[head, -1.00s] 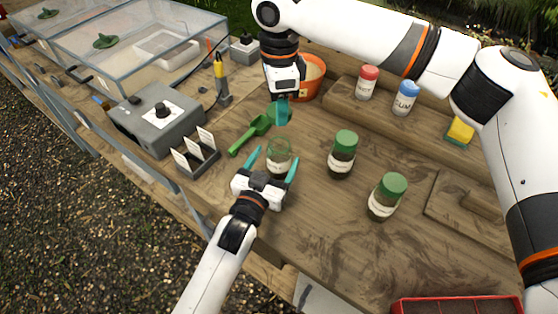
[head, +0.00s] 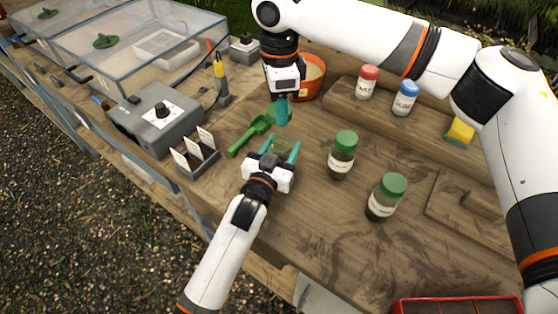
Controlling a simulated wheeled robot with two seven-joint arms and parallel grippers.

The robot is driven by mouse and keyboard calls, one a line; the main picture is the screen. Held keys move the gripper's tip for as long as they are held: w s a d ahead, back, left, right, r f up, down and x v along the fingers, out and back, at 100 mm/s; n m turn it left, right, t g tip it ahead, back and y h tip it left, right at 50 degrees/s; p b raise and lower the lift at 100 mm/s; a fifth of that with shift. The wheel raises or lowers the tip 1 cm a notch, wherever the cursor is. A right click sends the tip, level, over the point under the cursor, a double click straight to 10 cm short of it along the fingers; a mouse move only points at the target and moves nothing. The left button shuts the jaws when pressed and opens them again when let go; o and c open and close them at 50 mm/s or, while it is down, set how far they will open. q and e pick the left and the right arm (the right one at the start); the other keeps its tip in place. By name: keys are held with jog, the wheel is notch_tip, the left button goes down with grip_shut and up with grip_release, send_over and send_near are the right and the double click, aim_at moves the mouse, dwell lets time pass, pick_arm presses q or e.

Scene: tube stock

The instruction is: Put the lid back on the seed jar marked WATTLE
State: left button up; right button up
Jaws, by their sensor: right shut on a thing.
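Two jars with green lids, one jar (head: 342,160) and a nearer jar (head: 384,205), stand to the right. Their labels are too small to read.
A label holder (head: 194,163) and a grey box (head: 160,122) are further left. An orange pot (head: 311,84) is behind the right gripper. Red-capped (head: 367,82) and blue-capped (head: 405,98) bottles stand on a raised board.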

pick_arm(q)
jog(key=c, duration=0.4)
pick_arm(e)
send_over(278, 139)
jog(key=shift+d+f, duration=0.1)
jog(key=shift+f, duration=2.4)
jog(key=shift+f, duration=0.9)
jog(key=shift+f, duration=0.55)
pick_arm(q)
grip_shut()
pick_arm(e)
jog(key=m, duration=0.4)
jog(key=shift+s+a+m, duration=0.15)
jog(key=shift+a+m, duration=0.15)
jog(key=shift+a, duration=0.05)
jog(key=shift+d+m, duration=0.3)
jog(key=shift+m, duration=0.6)
